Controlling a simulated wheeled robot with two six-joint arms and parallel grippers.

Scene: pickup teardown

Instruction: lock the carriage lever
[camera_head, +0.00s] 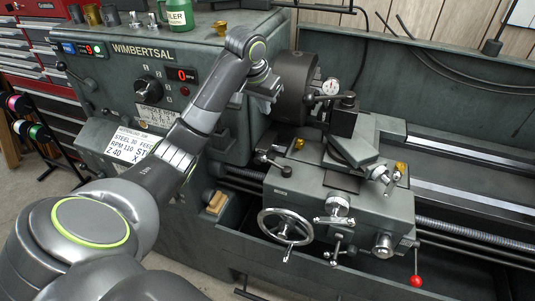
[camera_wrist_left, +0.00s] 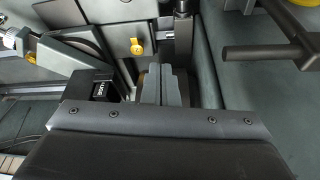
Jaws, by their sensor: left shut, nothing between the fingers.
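The lathe carriage (camera_head: 325,205) stands right of and below my left gripper (camera_head: 268,92). A short lever with a dark ball knob (camera_head: 262,157) sits at the carriage's upper left; I cannot tell for certain that it is the carriage lever. My left gripper is beside the chuck (camera_head: 296,88), its fingertips hard to make out. In the left wrist view its fingers (camera_wrist_left: 161,84) are together with nothing between them. A black block with a small white label (camera_wrist_left: 103,90) lies left of the fingers there. My right gripper is not in view.
The carriage carries a handwheel (camera_head: 285,226), a red-knobbed lever (camera_head: 416,281) and a tool post (camera_head: 343,118). A dark rod (camera_wrist_left: 262,52) shows right of the fingers in the wrist view. The bed ways (camera_head: 465,190) right of the carriage are clear.

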